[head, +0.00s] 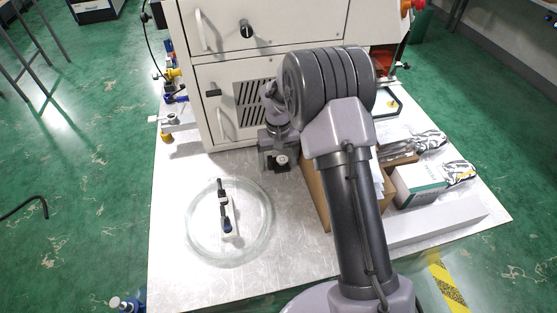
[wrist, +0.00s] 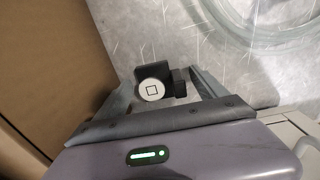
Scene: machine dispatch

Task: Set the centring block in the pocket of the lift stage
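My gripper (wrist: 163,80) points down at the table between the white machine and the cardboard box. Its two fingers stand apart in the wrist view. A dark block-like piece (wrist: 150,73) with a pale round face marked by a square outline shows between them, with a smaller black part at its right. In the head view a dark piece (head: 281,160) with a light round face shows at the gripper. I cannot tell whether the fingers touch it, nor whether it is the centring block or the lift stage. No pocket is clearly seen.
A round glass dish (head: 193,240) with a small black, white and blue item (head: 227,210) is left of the gripper. The white machine (head: 235,75) stands behind. The cardboard box (head: 315,195), a white-green box (head: 417,188) and a pale bar (head: 440,218) are on the right. The front-left tabletop is bare.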

